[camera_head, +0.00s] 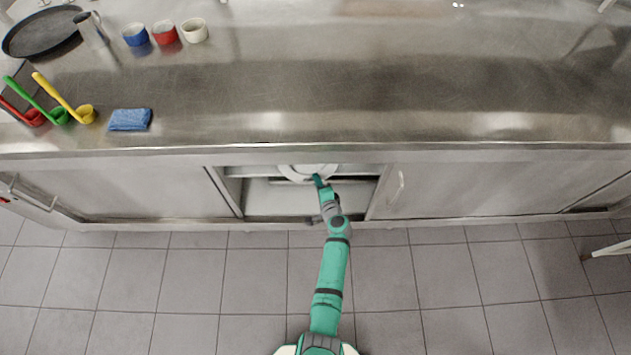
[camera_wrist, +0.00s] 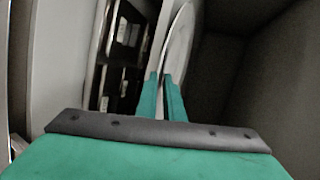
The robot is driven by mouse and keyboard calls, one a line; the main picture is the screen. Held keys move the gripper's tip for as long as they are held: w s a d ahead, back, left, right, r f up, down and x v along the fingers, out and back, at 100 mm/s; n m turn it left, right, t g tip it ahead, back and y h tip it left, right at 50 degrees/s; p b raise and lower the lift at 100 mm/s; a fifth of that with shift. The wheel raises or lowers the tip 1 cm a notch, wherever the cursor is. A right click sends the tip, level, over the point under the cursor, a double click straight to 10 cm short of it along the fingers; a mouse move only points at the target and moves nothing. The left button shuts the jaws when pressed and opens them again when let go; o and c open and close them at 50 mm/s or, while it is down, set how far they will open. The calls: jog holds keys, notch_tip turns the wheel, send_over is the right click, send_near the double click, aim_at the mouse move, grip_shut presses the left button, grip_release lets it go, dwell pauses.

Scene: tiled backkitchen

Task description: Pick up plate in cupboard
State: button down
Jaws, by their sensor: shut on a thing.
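A white plate (camera_head: 306,171) shows inside the open cupboard (camera_head: 270,202), just under the counter's front edge, which hides part of it. My gripper (camera_head: 318,181) reaches into the cupboard opening and is at the plate's near edge. In the wrist view the plate (camera_wrist: 181,45) appears nearly edge-on, and the two green fingers of my gripper (camera_wrist: 162,85) are shut on its rim. What lies under the plate is hidden.
The steel counter (camera_head: 330,100) overhangs the opening. Closed cupboard doors (camera_head: 480,190) stand at both sides. The tiled floor (camera_head: 180,290) in front is clear.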

jog(key=shift+d, duration=0.15)
jog(key=shift+d, duration=0.55)
jog(key=c, duration=1.8)
grip_release()
jog(key=v, duration=1)
jog(key=shift+s+r, duration=0.15)
jog(key=shift+s, duration=0.2)
jog(key=shift+o, duration=0.2)
